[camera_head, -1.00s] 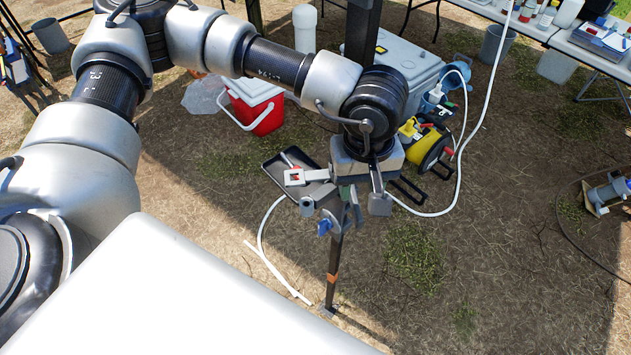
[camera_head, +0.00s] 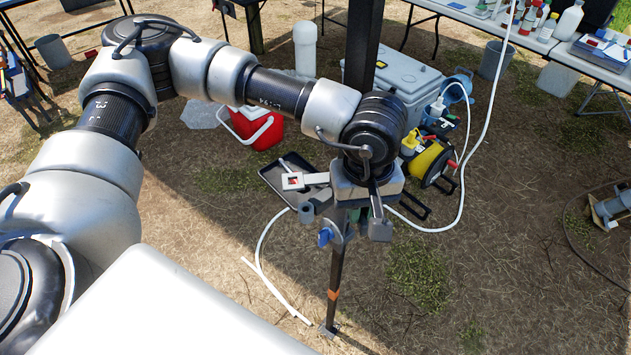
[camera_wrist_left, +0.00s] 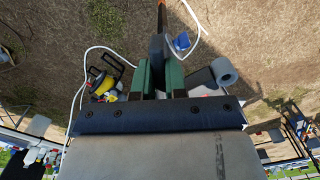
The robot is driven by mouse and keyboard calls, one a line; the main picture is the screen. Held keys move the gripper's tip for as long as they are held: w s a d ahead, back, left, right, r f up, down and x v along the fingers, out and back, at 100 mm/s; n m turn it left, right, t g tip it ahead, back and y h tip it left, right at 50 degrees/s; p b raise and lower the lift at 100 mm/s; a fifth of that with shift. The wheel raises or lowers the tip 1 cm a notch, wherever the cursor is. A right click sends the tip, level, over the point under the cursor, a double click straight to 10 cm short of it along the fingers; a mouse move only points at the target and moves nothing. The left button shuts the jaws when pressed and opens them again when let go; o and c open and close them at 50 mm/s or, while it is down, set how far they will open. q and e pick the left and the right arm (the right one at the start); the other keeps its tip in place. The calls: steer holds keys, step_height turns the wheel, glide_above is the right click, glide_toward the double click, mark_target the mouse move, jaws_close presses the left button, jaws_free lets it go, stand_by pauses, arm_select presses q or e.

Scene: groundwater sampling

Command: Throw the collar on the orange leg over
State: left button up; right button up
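The dark leg with an orange band (camera_head: 333,294) stands below my left gripper in the head view, its foot on the ground. Grey collar parts (camera_head: 340,232) with a blue knob (camera_head: 325,236) sit on its upper part; the knob also shows in the left wrist view (camera_wrist_left: 181,41). My left gripper (camera_wrist_left: 158,75) has its green fingers on either side of a dark grey plate-like part (camera_wrist_left: 158,48) at the leg. Whether both fingers press on it cannot be told. In the head view my gripper (camera_head: 354,214) partly hides the collar. My right gripper is not in view.
A grey cup-like holder (camera_head: 306,212) and a black tray (camera_head: 283,176) are left of the leg's top. A white hose (camera_head: 262,262) lies on the ground. A yellow reel (camera_head: 428,162), red cooler (camera_head: 262,130) and grey-white chest (camera_head: 400,80) stand behind. Ground at right is mostly clear.

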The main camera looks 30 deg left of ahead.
arm_select(q)
jaws_close()
steer(key=shift+w+d+f+b, duration=0.15)
steer(key=shift+b, duration=0.2)
steer(key=w+n+b, duration=0.1)
steer(key=n, duration=0.1)
steer(key=w+d+n+b, duration=0.1)
steer(key=n, duration=0.1)
steer(key=w+d+n+b, duration=0.1)
steer(key=b, duration=0.1)
steer(key=shift+d+r+n, duration=0.15)
steer(key=shift+r+n, duration=0.1)
steer(key=shift+n, duration=0.15)
steer(key=shift+c, duration=0.5)
jaws_free()
steer(key=shift+w+d+n+b, duration=0.1)
steer(key=shift+w+n+b, duration=0.05)
steer(key=shift+n+b, duration=0.4)
steer(key=shift+r, duration=0.2)
